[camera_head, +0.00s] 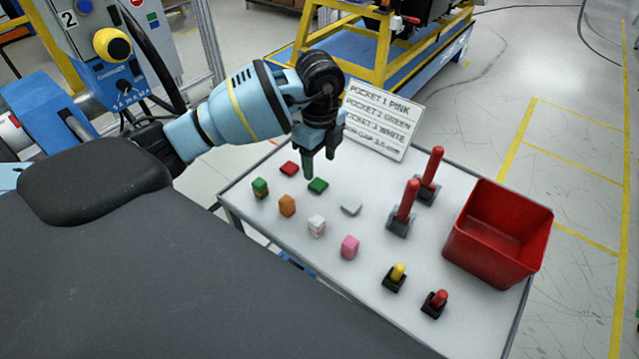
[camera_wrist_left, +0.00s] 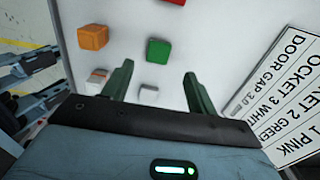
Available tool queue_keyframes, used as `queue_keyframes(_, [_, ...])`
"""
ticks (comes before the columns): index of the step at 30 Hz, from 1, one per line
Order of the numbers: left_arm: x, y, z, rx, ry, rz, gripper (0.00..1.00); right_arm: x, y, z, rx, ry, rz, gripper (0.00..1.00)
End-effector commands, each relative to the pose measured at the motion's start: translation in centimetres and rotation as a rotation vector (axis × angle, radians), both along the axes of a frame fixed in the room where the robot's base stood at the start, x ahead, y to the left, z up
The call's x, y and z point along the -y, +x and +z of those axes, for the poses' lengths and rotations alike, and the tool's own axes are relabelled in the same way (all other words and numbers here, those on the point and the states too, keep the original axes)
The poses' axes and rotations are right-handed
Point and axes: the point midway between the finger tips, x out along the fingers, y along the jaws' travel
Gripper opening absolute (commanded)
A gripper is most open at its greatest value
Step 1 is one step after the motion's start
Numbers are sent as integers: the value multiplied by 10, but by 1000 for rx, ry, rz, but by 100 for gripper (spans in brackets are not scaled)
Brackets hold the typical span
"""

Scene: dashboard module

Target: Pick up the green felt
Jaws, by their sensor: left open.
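The green felt (camera_head: 318,186) is a small flat green piece on the grey table, between a red flat piece and a white flat piece. In the left wrist view the green felt (camera_wrist_left: 158,51) lies just beyond the fingertips, roughly in line with the gap between them. My left gripper (camera_head: 319,167) is open and empty, pointing down above the table close to the green felt. It also shows in the left wrist view (camera_wrist_left: 159,73), fingers apart. The exact height above the felt is hard to tell.
Red (camera_head: 289,168) and white (camera_head: 351,207) flat pieces lie nearby. Green-orange (camera_head: 260,188), orange (camera_head: 287,206), white (camera_head: 316,226) and pink (camera_head: 349,246) blocks stand nearer. Red-handled clamps (camera_head: 404,208), a red bin (camera_head: 500,235) and a sign (camera_head: 383,118) occupy the right and back.

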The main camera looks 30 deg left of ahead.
Motion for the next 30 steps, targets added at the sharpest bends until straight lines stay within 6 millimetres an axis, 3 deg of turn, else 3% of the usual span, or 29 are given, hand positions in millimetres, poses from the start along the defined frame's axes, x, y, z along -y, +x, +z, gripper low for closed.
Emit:
queue_keyframes(8, [0, -1, -14, -1, -1, -1, 58, 0, 0, 0, 0, 0, 0, 42])
queue_keyframes(18, [-2, -4, -57, -2, 0, -2, 58, 0, 0, 1, 1, 0, 0, 42])
queue_keyframes(28, [-2, -3, -62, 2, -1, -2, 58, 0, 0, 0, 1, 0, 0, 42])
queue_keyframes(30, [-2, -3, -62, 2, -1, -2, 49, 0, 0, 0, 1, 0, 0, 42])
